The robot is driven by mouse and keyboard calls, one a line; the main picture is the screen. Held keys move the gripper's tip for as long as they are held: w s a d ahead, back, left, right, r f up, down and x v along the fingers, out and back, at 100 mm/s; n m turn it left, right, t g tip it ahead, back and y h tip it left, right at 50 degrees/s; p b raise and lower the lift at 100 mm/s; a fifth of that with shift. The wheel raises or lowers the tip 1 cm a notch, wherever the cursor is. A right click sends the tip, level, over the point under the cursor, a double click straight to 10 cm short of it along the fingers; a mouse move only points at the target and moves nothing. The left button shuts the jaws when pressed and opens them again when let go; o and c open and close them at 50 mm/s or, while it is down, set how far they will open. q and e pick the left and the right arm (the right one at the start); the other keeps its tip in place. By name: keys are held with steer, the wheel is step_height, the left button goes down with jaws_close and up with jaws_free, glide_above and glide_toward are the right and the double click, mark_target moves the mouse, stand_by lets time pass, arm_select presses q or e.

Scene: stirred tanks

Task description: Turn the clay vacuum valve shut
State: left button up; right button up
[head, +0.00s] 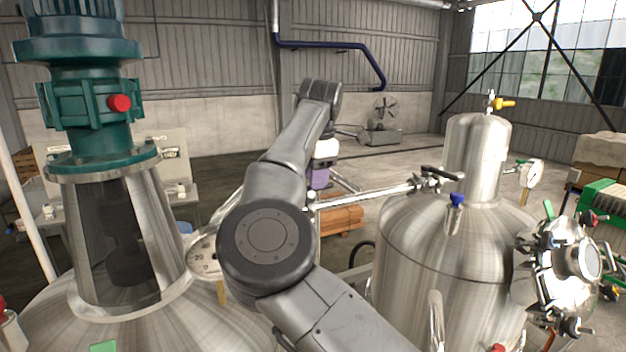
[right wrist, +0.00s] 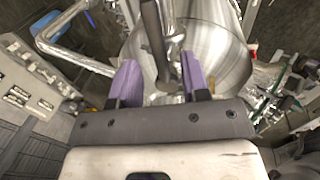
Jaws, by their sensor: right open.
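My right gripper (head: 320,178) is open, with purple fingers, at the left end of a steel pipe (head: 365,193) in the head view. In the right wrist view, the open right gripper (right wrist: 160,70) has a dark brownish-grey lever (right wrist: 152,30) between its fingers, with a gap on either side. This lever looks like the clay vacuum valve's handle, but its colour is hard to tell. Steel pipework lies behind it. In the head view my right arm hides this lever. My left gripper is not in view.
A steel tank (head: 440,235) stands right of centre, with a blue-handled valve (head: 457,199), a black-handled valve (head: 440,172) and a yellow-handled valve (head: 503,103). A tank with a green motor (head: 95,110) stands left. A dial gauge (head: 204,256) is close beside my arm.

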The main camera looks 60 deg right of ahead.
steer(key=shift+w+d+f, duration=0.1)
steer(key=shift+w+f, duration=0.05)
steer(key=shift+f, duration=0.8)
jaws_close()
